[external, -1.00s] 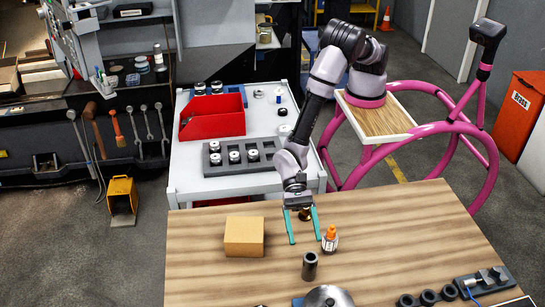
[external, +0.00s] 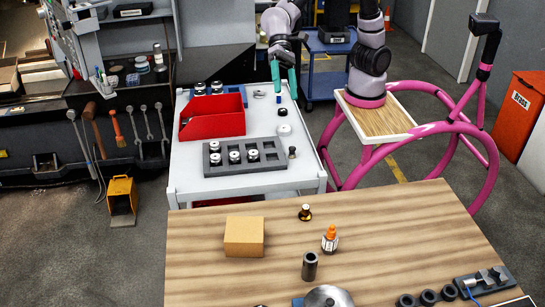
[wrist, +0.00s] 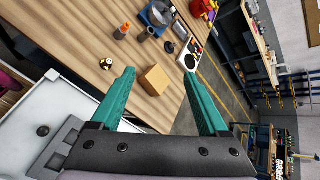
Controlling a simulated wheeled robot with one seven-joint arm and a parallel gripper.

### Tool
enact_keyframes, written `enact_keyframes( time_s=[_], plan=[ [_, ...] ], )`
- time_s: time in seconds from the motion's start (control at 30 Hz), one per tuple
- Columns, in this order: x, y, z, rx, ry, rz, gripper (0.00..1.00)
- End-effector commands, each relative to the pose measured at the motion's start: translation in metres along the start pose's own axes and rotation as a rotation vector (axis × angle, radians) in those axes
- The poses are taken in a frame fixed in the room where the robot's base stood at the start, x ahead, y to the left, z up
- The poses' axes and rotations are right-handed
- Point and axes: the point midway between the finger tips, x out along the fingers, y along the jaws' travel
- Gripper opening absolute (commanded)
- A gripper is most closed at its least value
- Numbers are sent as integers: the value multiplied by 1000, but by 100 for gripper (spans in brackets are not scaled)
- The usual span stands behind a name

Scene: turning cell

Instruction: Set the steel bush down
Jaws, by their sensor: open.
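My gripper (external: 287,95) is over the far end of the white cart. In the wrist view its teal fingers (wrist: 160,78) are spread apart with nothing held between them. A small upright part with a dark base and a brass-coloured middle (external: 305,212) stands on the wooden table; it also shows in the wrist view (wrist: 105,63). A dark grey hollow cylinder (external: 310,266) stands upright nearer the table's front. Another small dark part (external: 292,152) stands on the cart beside the grey tray. I cannot tell for sure which of these is the steel bush.
The cart (external: 186,170) carries a red bin (external: 212,120) and a grey tray (external: 268,158) with several parts and some empty pockets. On the table (external: 400,230) are a cardboard box (external: 244,236), an orange-capped bottle (external: 330,240) and several dark rings (external: 428,297).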

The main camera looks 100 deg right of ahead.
Motion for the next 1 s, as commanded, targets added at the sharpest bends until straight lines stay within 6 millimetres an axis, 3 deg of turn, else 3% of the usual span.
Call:
enact_keyframes(
  time_s=[0.03,0.2,0.4,0.5,0.7,1.0],
  plan=[
    [-35,8,3,-65,47,-4,78],
    [-124,51,6,-274,224,38,78],
    [-211,117,6,-496,480,125,78],
    [-245,150,6,-585,610,183,78],
    [-287,196,4,-694,800,288,78],
    [-298,209,4,-724,856,327,78]
  ],
)
